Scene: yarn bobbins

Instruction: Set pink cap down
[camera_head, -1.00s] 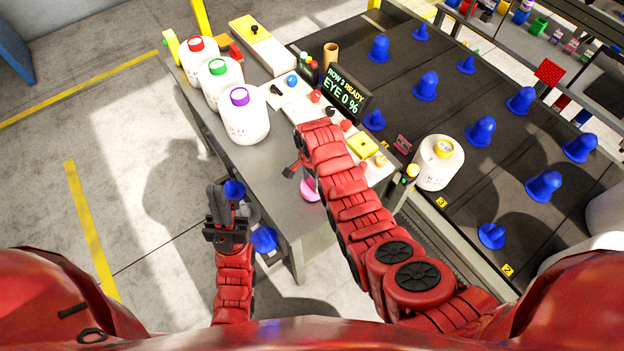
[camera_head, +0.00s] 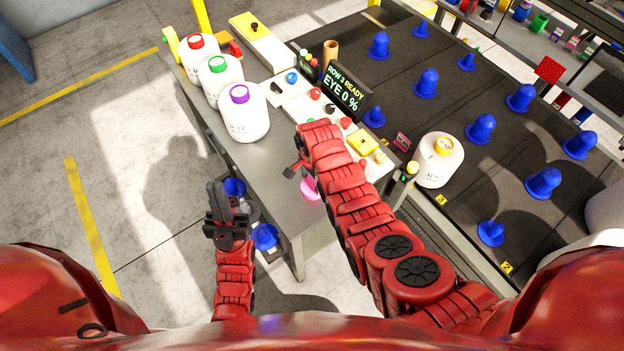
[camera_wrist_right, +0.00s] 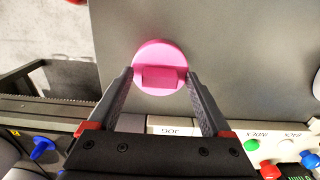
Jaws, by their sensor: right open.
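The round pink cap (camera_head: 311,189) lies flat on the grey table top (camera_head: 283,205) near its front edge, partly hidden by my right arm in the head view. In the right wrist view the cap (camera_wrist_right: 160,52) shows its raised grip tab facing me. My right gripper (camera_wrist_right: 160,76) is open, with one finger on each side of the tab and small gaps between. My left gripper (camera_head: 221,195) hangs empty off the table's left side, pointing up the picture; its jaw opening is unclear.
White bobbins with red (camera_head: 196,42), green (camera_head: 218,65) and purple (camera_head: 239,94) caps stand along the table's left edge. A control panel with buttons (camera_head: 345,124) lies beyond my right gripper. A yellow-capped bobbin (camera_head: 440,160) stands to the right.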

